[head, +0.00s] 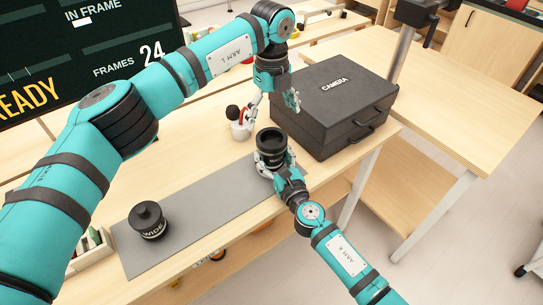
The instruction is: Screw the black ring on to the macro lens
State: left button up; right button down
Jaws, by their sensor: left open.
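The macro lens (272,160) is a dark upright cylinder at the far end of the grey mat. A wider black ring (270,138) shows at its top, open side up. It looks seated on the lens, but I cannot tell whether it is threaded or level. My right gripper (276,168) comes from the lower right, with its fingers closed around the lens's lower part. My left gripper (271,110) is above and slightly behind the ring, pointing down. Its fingers are spread wide, with nothing between them.
A black case (335,105) marked CAMERA stands close at right behind the lens. A WIDE lens (148,221) stands on the grey mat (195,205) at left. The mat between the lenses is clear.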

aim_at(272, 143)
pick_arm(q)
jog(key=n, duration=0.4)
jog(key=shift+n, duration=0.3)
jog(key=shift+f, duration=4)
